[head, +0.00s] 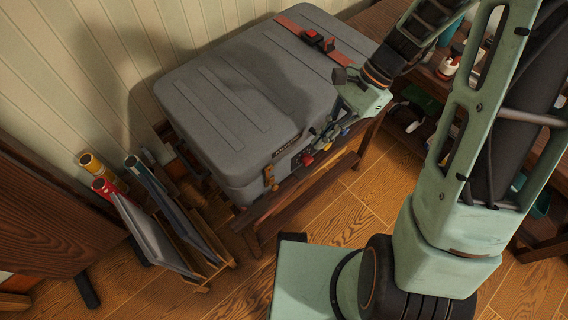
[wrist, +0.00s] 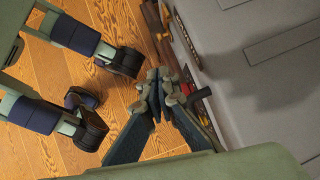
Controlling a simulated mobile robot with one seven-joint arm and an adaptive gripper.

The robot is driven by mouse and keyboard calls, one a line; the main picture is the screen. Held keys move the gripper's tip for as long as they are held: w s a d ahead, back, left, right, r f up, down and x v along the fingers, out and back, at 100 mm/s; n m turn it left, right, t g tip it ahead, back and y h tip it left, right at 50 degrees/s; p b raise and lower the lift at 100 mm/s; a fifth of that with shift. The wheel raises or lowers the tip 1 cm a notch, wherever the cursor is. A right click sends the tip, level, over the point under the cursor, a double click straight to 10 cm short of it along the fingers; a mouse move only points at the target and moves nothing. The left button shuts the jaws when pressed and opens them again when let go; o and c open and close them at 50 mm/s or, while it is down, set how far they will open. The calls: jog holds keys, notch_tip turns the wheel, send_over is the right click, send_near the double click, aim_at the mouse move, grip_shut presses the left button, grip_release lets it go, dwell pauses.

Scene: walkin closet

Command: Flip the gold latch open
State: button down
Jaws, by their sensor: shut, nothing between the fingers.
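A grey hard suitcase (head: 235,95) lies flat on a wooden rack, its lid down. A gold latch (head: 269,177) is on its front face near the front left corner; it looks upright against the side, and whether it is flipped is too small to tell. My gripper (head: 314,146) is shut and empty at the front face, right of that latch and apart from it. Small red and yellow parts show beside the fingers. In the wrist view my gripper (wrist: 165,88) points along the front side of the suitcase (wrist: 255,60), close to it. The fingers hide part of the front face.
A red strap (head: 345,50) with a buckle crosses the lid. The wooden rack (head: 262,222) stands below the suitcase. A holder with folders and rolled tubes (head: 150,225) stands at the left. Shelves with small items (head: 430,85) are at the right. Wooden floor lies in front.

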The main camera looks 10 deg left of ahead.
jog(key=shift+s+a+f+m+y, duration=0.25)
jog(key=shift+a+f+m+y, duration=0.1)
jog(key=shift+f+m, duration=0.4)
jog(key=b, duration=0.5)
send_near(277, 185)
jog(key=d+x, duration=0.1)
jog(key=x, duration=0.4)
jog(key=shift+s+a+f, duration=0.15)
jog(key=shift+a+f, duration=0.65)
jog(key=shift+s+a, duration=0.1)
jog(key=shift+s, duration=0.05)
